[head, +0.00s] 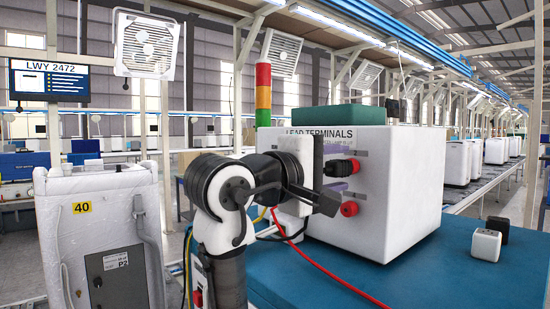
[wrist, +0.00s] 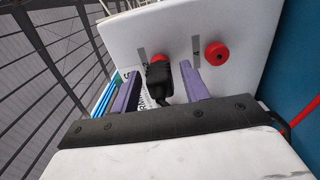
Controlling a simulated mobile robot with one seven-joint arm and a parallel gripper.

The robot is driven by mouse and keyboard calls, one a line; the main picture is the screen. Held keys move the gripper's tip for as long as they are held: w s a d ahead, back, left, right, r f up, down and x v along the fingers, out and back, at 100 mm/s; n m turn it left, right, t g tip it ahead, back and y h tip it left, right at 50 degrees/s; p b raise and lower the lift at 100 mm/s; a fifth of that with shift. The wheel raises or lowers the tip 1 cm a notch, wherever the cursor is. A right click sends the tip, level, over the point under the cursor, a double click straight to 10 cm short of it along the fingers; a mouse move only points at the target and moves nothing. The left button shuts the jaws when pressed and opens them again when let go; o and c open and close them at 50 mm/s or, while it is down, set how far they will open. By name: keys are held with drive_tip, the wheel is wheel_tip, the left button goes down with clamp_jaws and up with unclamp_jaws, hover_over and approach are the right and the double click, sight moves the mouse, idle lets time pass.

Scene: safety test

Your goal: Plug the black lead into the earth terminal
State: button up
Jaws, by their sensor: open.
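The black lead's plug (head: 336,168) is lined up against the upper red terminal (head: 355,166) on the white box's front panel. I cannot tell how deep it sits. My gripper (head: 345,176) is open, with one purple finger above and one below the plug in the head view. In the wrist view the plug (wrist: 159,78) stands between the two spread fingers, with gaps on both sides and some red showing behind it. A second red terminal (head: 349,208) is lower on the panel and bare; it also shows in the wrist view (wrist: 215,53).
The white box (head: 412,190), marked LEAD TERMINALS, stands on a blue bench (head: 430,280). A red cable (head: 315,263) crosses the bench near my arm. A small white block (head: 486,245) and a black one (head: 498,229) stand to the right. A white unit numbered 40 (head: 100,225) stands left.

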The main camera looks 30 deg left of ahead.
sight(329, 169)
drive_tip(key=shift+c, duration=0.4)
clamp_jaws()
drive_tip(key=shift+s, duration=0.15)
drive_tip(key=shift+v, duration=2.85)
drive_tip(key=shift+a, duration=0.1)
